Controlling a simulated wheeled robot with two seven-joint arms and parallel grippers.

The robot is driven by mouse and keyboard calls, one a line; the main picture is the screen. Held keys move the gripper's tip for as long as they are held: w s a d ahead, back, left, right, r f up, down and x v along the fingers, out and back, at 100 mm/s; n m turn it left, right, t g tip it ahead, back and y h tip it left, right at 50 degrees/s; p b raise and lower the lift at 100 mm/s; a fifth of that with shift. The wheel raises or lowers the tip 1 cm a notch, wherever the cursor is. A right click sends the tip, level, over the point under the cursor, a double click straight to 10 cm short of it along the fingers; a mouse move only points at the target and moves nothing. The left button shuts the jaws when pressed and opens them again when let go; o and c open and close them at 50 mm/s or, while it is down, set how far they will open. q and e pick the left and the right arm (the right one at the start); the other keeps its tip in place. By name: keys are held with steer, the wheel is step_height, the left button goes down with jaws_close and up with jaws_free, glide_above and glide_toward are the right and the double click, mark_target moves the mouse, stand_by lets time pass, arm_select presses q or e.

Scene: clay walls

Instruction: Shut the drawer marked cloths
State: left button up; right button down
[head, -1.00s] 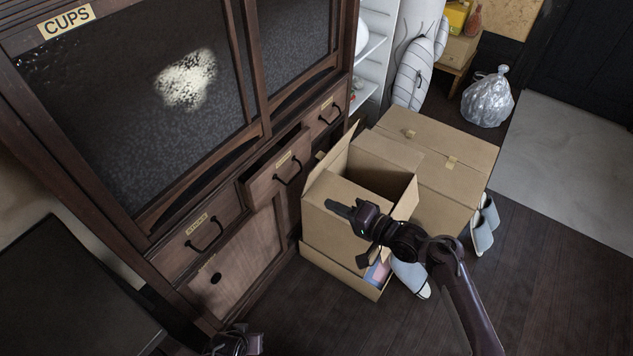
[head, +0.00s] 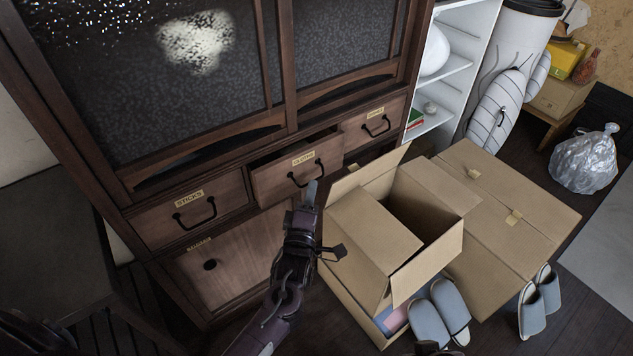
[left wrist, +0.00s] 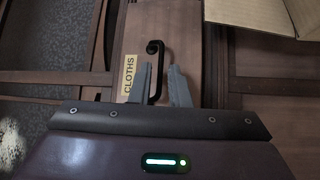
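The drawer marked cloths (head: 270,181) is the middle one of a row in the dark wooden cabinet. It stands out from the cabinet front, with a dark gap above its front. Its label and black handle (left wrist: 156,70) also show in the left wrist view. My left gripper (head: 313,190) is in front of this drawer, at its handle. In the left wrist view the two grey fingers (left wrist: 159,82) are apart, with the handle bar seen between them. Contact cannot be made out. A dark part at the bottom edge of the head view may be my right gripper.
The sticks drawer (head: 190,217) at left and another drawer (head: 374,127) at right look shut. Slippers (head: 440,312) lie on the floor in front.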

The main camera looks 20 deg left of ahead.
arm_select(q)
steer(key=shift+w+a+r, duration=0.1)
steer(key=shift+w, duration=0.95)
steer(key=shift+w+a+r, duration=0.1)
steer(key=shift+w, duration=0.9)
jaws_close()
